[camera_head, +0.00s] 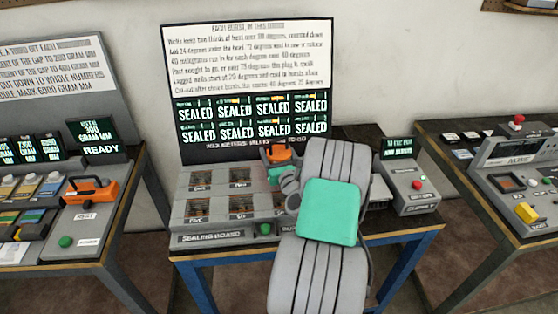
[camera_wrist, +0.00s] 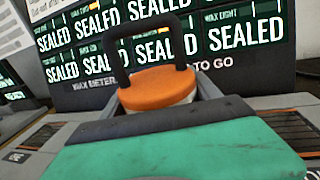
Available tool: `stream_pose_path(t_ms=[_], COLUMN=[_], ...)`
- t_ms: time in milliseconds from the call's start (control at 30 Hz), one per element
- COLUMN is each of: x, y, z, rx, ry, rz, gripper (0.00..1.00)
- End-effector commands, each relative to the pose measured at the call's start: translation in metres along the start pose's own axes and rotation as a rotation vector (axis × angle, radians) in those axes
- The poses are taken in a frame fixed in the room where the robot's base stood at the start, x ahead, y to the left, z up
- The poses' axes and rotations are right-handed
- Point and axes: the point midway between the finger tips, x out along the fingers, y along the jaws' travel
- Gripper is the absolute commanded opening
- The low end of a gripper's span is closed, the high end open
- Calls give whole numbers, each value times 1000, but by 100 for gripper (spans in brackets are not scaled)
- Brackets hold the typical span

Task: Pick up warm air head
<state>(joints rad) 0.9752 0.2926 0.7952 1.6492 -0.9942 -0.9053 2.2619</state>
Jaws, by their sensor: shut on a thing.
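The warm air head, taken to be the round orange-topped piece with a black handle, shows in the wrist view (camera_wrist: 158,88) and behind my arm in the head view (camera_head: 279,153). My gripper (camera_wrist: 155,100) is shut on it, with a finger on either side below the orange top. The handle stands upright above it. The head's lower part is hidden by my gripper and green wrist link, so I cannot tell whether it touches the board. The sealing board (camera_head: 205,222) lies around and below it, with several dark grilled windows.
A tall panel (camera_head: 247,90) with rows reading SEALED stands close behind. A small grey box with a red button (camera_head: 412,185) sits right of the board. Gaps separate the tables.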

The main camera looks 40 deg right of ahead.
Motion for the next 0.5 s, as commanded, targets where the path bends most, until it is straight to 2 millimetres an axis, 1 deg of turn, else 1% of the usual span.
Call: stream_pose_path(t_ms=[33,400,467,500], x=[0,0,0,0], y=[0,0,0,0], z=[0,0,0,2], rx=[0,-1,-1,-1], ry=[0,1,1,-3], rz=[0,-1,-1,-1], gripper=[37,6,1,1])
